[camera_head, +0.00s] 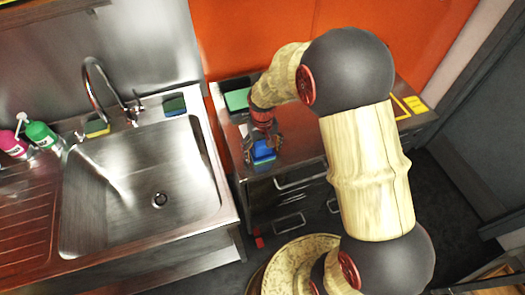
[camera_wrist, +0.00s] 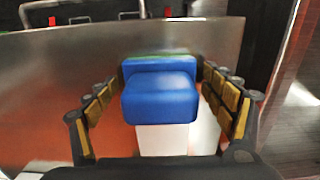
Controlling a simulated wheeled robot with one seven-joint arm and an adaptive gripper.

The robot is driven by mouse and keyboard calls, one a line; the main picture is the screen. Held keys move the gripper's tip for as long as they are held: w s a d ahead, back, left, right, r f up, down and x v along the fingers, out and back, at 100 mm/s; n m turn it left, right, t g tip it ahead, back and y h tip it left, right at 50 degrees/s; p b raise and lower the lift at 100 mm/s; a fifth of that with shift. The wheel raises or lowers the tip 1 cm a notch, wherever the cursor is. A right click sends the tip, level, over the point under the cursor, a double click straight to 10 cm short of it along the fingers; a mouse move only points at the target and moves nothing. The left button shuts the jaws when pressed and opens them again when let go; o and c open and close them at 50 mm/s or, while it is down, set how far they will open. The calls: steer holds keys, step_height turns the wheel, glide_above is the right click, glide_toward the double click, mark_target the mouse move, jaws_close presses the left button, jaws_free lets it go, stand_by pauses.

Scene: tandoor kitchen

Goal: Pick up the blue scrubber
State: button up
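The blue scrubber (camera_head: 263,151) is on the metal counter right of the sink, partly hidden by my gripper (camera_head: 262,143) in the head view. In the wrist view the blue scrubber (camera_wrist: 160,98) is a rounded blue block with a white part below it. A green strip shows along its far edge; I cannot tell if it belongs to it. My gripper (camera_wrist: 158,78) is open, with one padded finger on each side of the scrubber. Narrow gaps show between the pads and the blue block.
A steel sink (camera_head: 150,185) with a tap (camera_head: 97,92) is at left. A dark blue-green sponge (camera_head: 174,105) and a yellow-green sponge (camera_head: 97,127) lie on its back rim. Green (camera_head: 40,134) and pink (camera_head: 12,144) bottles stand farther left. A green item (camera_head: 237,99) lies behind my gripper.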

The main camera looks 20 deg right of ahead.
mark_target(263, 143)
steer(key=c, duration=1.2)
steer(key=shift+r, duration=0.1)
steer(key=shift+r, duration=0.5)
step_height(263, 143, up, 2)
steer(key=shift+r+p, duration=0.25)
steer(key=shift+p, duration=0.15)
steer(key=s+r+p, duration=0.1)
steer(key=s+r, duration=0.2)
steer(key=s, duration=0.1)
steer(key=s+r, duration=0.3)
steer(key=s, duration=0.2)
steer(key=s+r+p, duration=0.1)
steer(key=s+r, duration=0.2)
steer(key=s, duration=0.2)
steer(key=shift+r+p, duration=0.2)
steer(key=shift+p, duration=0.15)
